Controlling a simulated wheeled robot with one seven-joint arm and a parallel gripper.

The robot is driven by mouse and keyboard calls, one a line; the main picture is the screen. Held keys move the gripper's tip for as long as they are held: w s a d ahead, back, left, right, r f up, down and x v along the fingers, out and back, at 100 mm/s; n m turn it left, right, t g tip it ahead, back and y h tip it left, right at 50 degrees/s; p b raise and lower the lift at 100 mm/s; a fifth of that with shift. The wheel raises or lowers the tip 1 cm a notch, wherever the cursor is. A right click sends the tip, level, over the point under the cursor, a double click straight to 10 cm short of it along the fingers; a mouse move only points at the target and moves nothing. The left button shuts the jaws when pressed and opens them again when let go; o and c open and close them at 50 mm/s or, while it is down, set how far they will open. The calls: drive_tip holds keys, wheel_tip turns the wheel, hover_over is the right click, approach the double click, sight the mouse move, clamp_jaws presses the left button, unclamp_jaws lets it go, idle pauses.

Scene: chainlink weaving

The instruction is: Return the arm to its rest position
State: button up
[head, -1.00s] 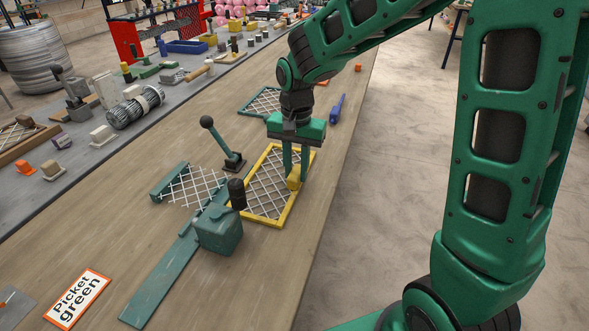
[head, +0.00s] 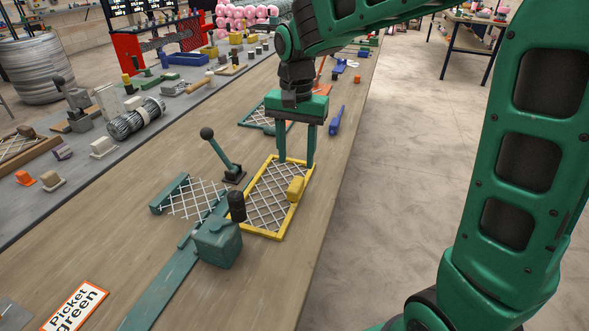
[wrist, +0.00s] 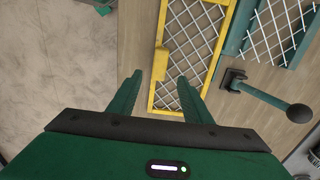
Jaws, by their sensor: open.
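My gripper (head: 296,162) is open and empty, with its two green fingers pointing down above the far end of a yellow-framed mesh panel (head: 281,234). In the wrist view the fingers (wrist: 160,88) stand apart over the panel's near end, with nothing between them. The yellow frame (wrist: 228,32) lies on the bench, with a yellow block (head: 295,188) on its right side. That block also shows in the wrist view (wrist: 161,64), ahead of the fingers. My green arm reaches over from the right.
Beside the panel are a teal-framed mesh (head: 170,193), a black-knobbed lever (head: 222,155) and a teal block (head: 217,243) on a long rail. A second teal mesh panel (head: 255,112) and a blue tool (head: 336,120) lie beyond. The wooden bench (head: 262,290) is clear at front right.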

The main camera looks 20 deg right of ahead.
wheel_tip(320, 180, up, 2)
drive_tip(key=shift+r, duration=0.1)
idle(0.4)
drive_tip(key=s+d, duration=1.3)
drive_tip(key=d, duration=0.3)
drive_tip(key=s+d+f, duration=0.2)
drive_tip(key=s+d, duration=0.1)
drive_tip(key=s, duration=0.4)
drive_tip(key=s+d+f, duration=0.2)
drive_tip(key=s, duration=0.5)
drive_tip(key=shift+s+d+f+n, duration=0.25)
drive_tip(key=shift+d+f+n, duration=0.15)
drive_tip(key=shift+w, duration=0.15)
